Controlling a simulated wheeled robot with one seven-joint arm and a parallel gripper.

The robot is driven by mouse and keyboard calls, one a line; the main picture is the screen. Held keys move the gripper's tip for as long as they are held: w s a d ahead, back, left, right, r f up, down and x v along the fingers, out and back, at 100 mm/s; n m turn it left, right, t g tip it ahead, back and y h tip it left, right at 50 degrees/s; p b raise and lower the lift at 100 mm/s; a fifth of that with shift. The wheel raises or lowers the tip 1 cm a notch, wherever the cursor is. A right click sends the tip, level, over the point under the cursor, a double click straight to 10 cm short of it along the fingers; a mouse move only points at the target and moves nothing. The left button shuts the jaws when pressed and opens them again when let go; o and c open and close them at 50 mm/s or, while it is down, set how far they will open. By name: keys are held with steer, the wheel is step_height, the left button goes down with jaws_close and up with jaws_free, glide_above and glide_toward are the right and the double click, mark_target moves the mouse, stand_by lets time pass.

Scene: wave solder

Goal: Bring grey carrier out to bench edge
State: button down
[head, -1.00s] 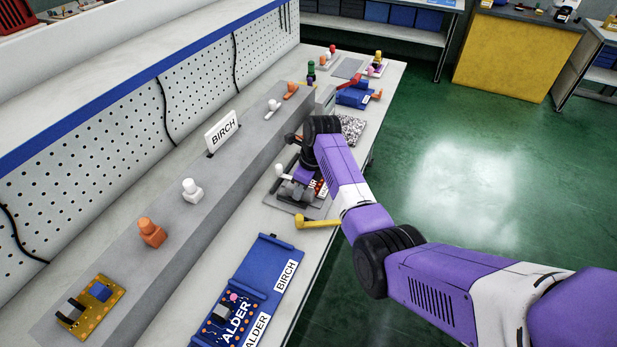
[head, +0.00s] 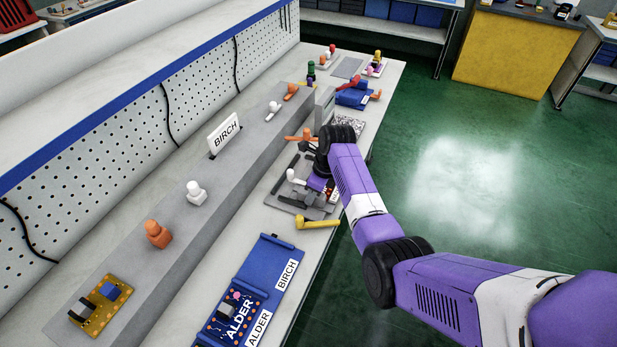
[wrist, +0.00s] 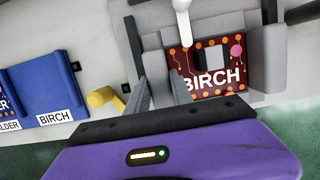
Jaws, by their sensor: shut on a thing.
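The grey carrier (wrist: 268,60) holds a dark red board (wrist: 212,75) lettered BIRCH with orange dots. In the head view the carrier (head: 318,199) sits near the bench's front edge, partly hidden by my arm. My gripper (wrist: 147,92) is shut at the carrier's left side in the wrist view. The exact grip contact is hard to see. A white-handled clamp (wrist: 182,20) stands over the board's far edge. Dark rails (head: 284,174) and a grey base lie around and behind the carrier.
A yellow handle (head: 318,222) juts toward the bench edge just nearer than the carrier. A blue carrier (head: 262,262) with an ALDER board lies further in front. A BIRCH sign (head: 224,134) stands on the grey ledge. A speckled mat (head: 352,124) lies beyond. Green floor is open to the right.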

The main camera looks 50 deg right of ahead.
steer(key=shift+s+d, duration=0.15)
steer(key=shift+s, duration=0.1)
steer(key=c, duration=1)
jaws_free()
steer(key=shift+c, duration=0.2)
steer(key=shift+s+f, duration=0.1)
steer(key=shift+s, duration=0.05)
steer(key=shift+v, duration=4)
